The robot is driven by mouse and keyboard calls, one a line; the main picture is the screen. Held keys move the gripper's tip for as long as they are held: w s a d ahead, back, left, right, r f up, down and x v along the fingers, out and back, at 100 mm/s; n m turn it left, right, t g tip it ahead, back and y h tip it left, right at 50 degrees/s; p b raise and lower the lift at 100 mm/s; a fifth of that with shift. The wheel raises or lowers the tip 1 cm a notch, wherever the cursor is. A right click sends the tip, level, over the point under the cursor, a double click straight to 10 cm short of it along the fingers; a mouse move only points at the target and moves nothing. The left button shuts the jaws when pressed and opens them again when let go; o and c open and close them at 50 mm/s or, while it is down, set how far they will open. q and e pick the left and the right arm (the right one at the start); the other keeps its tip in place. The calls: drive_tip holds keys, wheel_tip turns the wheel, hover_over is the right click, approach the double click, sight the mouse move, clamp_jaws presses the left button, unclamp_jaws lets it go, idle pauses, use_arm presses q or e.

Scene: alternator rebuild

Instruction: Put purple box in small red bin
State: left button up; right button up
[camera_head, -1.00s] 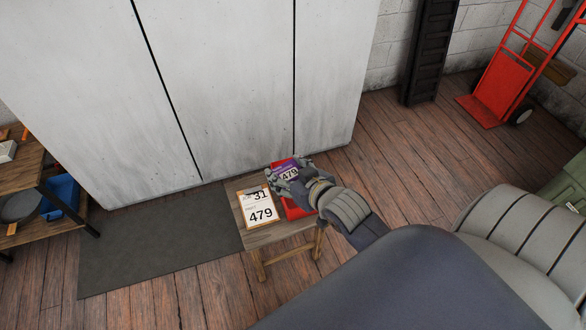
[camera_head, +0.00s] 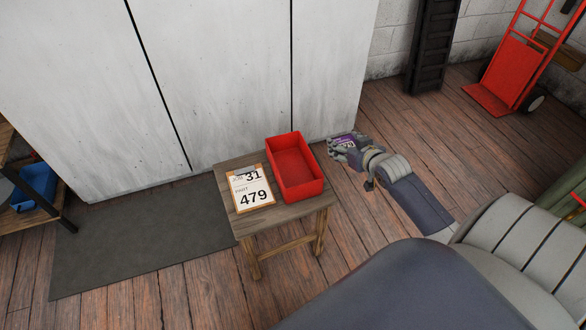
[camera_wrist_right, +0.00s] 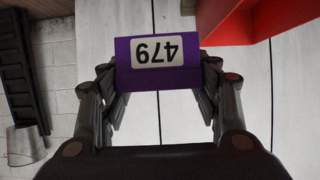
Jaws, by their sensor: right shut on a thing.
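The purple box (camera_wrist_right: 157,72) with a white 479 label is held between the fingers of my right gripper (camera_wrist_right: 157,90) in the right wrist view. In the head view the box (camera_head: 344,141) shows small in the right gripper (camera_head: 343,146), mostly covered by the fingers. The small red bin (camera_head: 296,168) stands on a small wooden table and looks empty. The gripper and box are to the right of the bin, apart from it. In the right wrist view the bin (camera_wrist_right: 228,22) shows at the upper right. My left gripper is not in view.
A card (camera_head: 247,190) reading 31 and 479 lies left of the bin on the wooden table (camera_head: 285,225). White cabinets (camera_head: 210,80) stand behind. A red hand truck (camera_head: 503,78) stands at the far right. Floor right of the table is open.

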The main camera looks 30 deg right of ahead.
use_arm(q)
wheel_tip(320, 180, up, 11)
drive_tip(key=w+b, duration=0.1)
drive_tip(key=b, duration=0.2)
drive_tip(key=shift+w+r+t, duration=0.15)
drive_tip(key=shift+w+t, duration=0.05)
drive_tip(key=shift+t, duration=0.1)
use_arm(e)
drive_tip(key=w+a+f, duration=0.5)
drive_tip(key=w+a, duration=0.4)
drive_tip(key=a, duration=0.3)
drive_tip(key=shift+w, duration=0.3)
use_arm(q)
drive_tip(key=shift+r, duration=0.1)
use_arm(e)
drive_tip(key=shift+f, duration=0.2)
drive_tip(key=shift+f, duration=0.35)
drive_tip(key=o, duration=0.8)
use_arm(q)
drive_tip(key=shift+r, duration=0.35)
use_arm(e)
drive_tip(key=shift+r, duration=0.15)
